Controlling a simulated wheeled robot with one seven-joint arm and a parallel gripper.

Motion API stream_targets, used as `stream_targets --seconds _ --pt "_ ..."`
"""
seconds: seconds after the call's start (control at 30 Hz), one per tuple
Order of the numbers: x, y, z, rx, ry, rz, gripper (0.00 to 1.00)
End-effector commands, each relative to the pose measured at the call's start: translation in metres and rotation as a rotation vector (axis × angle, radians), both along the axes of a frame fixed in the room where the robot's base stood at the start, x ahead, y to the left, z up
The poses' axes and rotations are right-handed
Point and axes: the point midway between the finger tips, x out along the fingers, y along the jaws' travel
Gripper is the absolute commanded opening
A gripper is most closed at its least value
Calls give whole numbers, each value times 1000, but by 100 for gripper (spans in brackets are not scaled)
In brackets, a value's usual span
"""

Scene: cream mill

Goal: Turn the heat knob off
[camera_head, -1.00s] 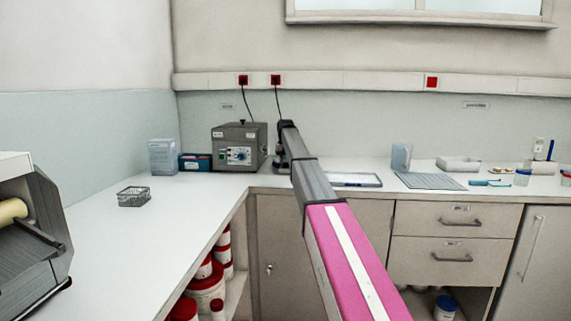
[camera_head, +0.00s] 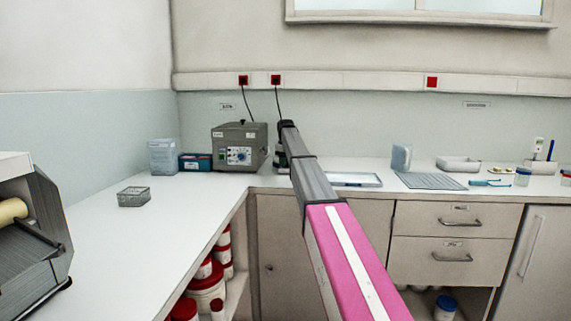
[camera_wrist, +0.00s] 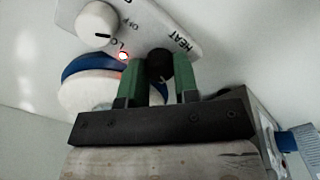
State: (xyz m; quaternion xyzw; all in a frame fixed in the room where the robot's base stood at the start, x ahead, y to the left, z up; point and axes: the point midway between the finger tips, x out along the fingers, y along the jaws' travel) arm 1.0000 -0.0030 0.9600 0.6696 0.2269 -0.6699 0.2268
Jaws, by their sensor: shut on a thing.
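A pale control panel (camera_wrist: 150,22) fills the top of the wrist view, with the printed words HEAT, OFF and LO. A dark round knob (camera_wrist: 158,64) sits beside the word HEAT. My gripper (camera_wrist: 160,68) has its green fingers on either side of this dark knob, shut on it. A white knob (camera_wrist: 97,22) with a short dark pointer mark sits to the left, close to OFF and LO, apart from the fingers. A small red light (camera_wrist: 123,56) glows by LO. In the head view, my arm hides my fingers and most of the device they hold.
A blue and white round thing (camera_wrist: 88,85) lies close left of the fingers. A grey box with a dial (camera_head: 239,146) stands just left of my arm's end. A flat tray (camera_head: 353,180) lies to the right.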

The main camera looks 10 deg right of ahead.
Motion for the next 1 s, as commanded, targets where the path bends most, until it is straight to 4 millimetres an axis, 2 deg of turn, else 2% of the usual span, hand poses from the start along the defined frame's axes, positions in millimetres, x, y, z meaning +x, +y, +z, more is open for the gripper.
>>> stream_targets --seconds 0.43,0.47,0.53,0.87,1.0 --pt "0 0 1 -1 -1 11 5" --pt "0 0 1 -1 -1 11 32" --pt "0 0 1 -1 -1 11 54" --pt "0 0 1 0 0 10 54" --pt "1 0 8 0 -1 10 54"
